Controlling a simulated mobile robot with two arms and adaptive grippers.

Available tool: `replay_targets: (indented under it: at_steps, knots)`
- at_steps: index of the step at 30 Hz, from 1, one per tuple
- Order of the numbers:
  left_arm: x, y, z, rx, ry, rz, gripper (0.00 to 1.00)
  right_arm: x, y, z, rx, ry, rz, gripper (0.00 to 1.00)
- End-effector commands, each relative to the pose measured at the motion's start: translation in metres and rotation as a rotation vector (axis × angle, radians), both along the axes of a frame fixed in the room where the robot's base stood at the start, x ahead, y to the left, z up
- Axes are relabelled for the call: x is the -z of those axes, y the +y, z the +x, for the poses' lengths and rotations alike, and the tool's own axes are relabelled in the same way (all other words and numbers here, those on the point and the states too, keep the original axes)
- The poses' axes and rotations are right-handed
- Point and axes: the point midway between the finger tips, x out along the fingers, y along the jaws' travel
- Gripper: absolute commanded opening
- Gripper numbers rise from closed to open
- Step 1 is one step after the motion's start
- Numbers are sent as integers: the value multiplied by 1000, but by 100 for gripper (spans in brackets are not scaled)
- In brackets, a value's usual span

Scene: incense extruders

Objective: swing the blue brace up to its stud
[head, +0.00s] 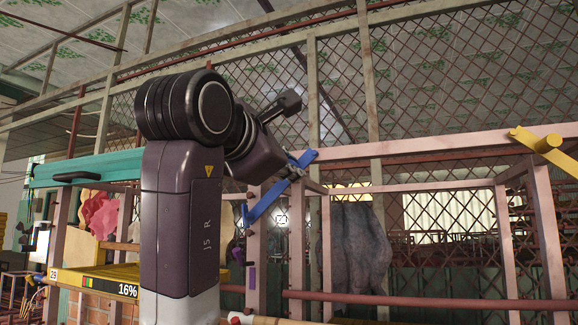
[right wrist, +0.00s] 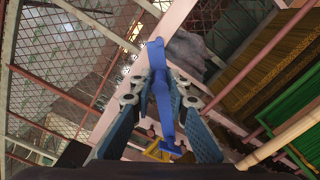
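The blue brace (head: 267,203) is a flat bar set at a slant by the pink frame, its upper end to the right and its lower end to the left. It also shows in the right wrist view (right wrist: 162,95), running between the fingers. My right gripper (head: 295,171) is at the brace's upper part. In the right wrist view my right gripper (right wrist: 163,82) has a finger close against each side of the bar, with no clear gap. I cannot make out the blue brace's stud. My left gripper is not in view.
The pink frame (head: 420,147) has posts and rails around the brace. A yellow bar with a round peg (head: 548,142) sits at its right. A grey draped shape (head: 352,245) is behind the frame. A red rail (head: 430,304) crosses low in front.

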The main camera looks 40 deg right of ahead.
Motion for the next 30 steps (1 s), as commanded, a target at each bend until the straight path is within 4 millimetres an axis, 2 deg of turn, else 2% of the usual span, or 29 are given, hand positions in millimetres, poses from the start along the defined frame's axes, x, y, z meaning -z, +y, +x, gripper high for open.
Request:
replay_targets:
  at_steps: [1, 4, 14, 17, 30]
  knots:
    - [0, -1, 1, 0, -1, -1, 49, 0, 0, 0, -1, 0, 0, 22]
    - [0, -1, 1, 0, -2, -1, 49, 0, 0, 0, 0, 0, 0, 32]
    - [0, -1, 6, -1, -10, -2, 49, -1, 4, -1, 0, -2, -2, 32]
    - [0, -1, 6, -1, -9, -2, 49, -1, 15, -5, -2, -2, -3, 32]
    - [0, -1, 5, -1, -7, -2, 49, -1, 94, -38, -2, -2, -1, 32]
